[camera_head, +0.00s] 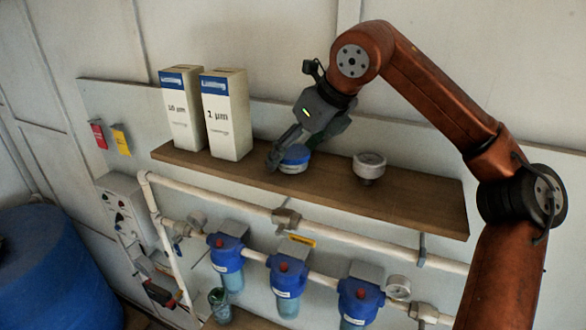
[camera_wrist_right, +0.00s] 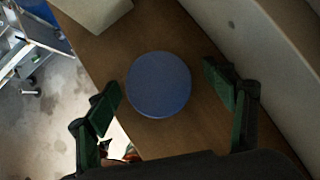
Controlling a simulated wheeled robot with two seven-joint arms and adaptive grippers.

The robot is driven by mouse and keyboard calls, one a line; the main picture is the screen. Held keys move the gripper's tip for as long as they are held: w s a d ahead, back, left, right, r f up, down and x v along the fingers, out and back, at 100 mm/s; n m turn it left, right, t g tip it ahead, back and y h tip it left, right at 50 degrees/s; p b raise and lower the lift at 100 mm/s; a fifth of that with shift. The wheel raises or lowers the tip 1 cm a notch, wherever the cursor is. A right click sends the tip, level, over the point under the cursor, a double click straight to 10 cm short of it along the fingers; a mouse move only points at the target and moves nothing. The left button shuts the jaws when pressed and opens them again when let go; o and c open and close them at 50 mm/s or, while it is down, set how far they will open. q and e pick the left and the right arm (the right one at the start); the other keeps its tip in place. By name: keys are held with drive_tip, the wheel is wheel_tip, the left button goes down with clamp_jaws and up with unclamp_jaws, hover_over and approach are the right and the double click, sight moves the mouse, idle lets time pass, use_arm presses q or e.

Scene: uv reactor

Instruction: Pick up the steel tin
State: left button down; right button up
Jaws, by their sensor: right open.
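A low round tin with a blue lid (camera_head: 295,156) sits on the wooden shelf, and its lid shows as a blue disc in the right wrist view (camera_wrist_right: 159,84). It is the only tin in sight; its side is pale with a blue band. My right gripper (camera_head: 297,149) is open just above and around the tin. In the right wrist view the green fingers (camera_wrist_right: 163,80) stand apart on both sides of the lid, with gaps between. My left gripper is not in view.
Two white filter boxes (camera_head: 228,115) stand close on the left of the tin. A pressure gauge (camera_head: 369,166) is on the shelf to the right. The wall panel is behind; blue filter housings (camera_head: 287,276) and pipes are below. The shelf's right end (camera_head: 430,205) is clear.

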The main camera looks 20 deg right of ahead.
drive_tip(key=shift+w, duration=0.15)
drive_tip(key=c, duration=1.3)
